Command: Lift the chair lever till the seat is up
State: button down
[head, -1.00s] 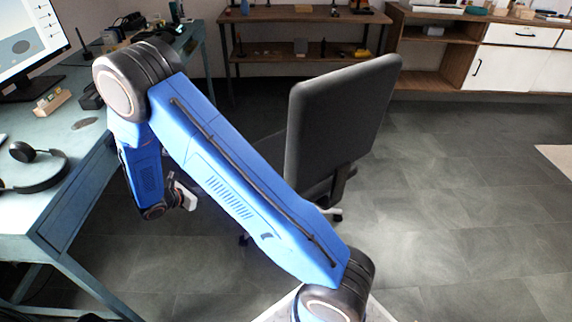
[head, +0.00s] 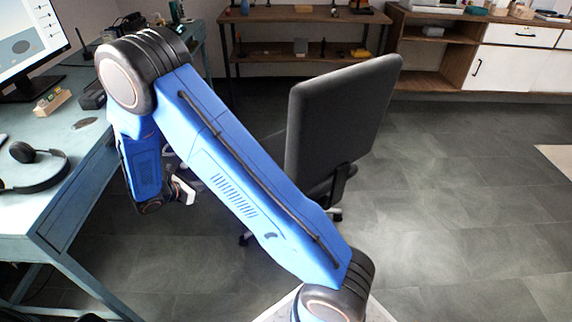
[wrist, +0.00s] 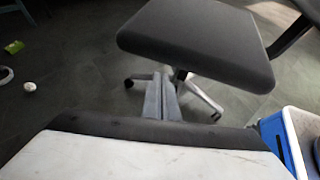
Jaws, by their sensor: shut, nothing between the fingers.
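The office chair (head: 340,115) stands in the middle of the head view, its dark backrest towards me. My blue arm crosses in front of it and hides part of the seat and base. In the wrist view the grey seat (wrist: 200,42) fills the upper middle, with legs and casters below it. My gripper (wrist: 162,78) is shut and empty, its fingertips just below the seat's near edge in the picture. I cannot tell whether they touch anything. The lever cannot be made out in either view. In the head view only a small pale part of the gripper shows, beside the desk.
A blue desk (head: 65,190) with a monitor and headphones (head: 38,165) stands close at the left. A shelf (head: 300,50) and a cabinet (head: 510,60) line the back wall. The floor (head: 455,210) right of the chair is clear. Small items lie on the floor in the wrist view.

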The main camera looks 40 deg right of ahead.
jog(key=shift+r, duration=1.05)
jog(key=shift+r, duration=0.1)
dwell(0.5)
jog(key=w+a+f, duration=0.1)
jog(key=a+f, duration=0.2)
jog(key=a, duration=0.6)
jog(key=shift+w+a, duration=0.3)
jog(key=shift+a, duration=0.05)
dwell(1.3)
jog(key=shift+a+r, duration=0.1)
jog(key=shift+a, duration=0.05)
jog(key=shift+a, duration=0.1)
dwell(0.4)
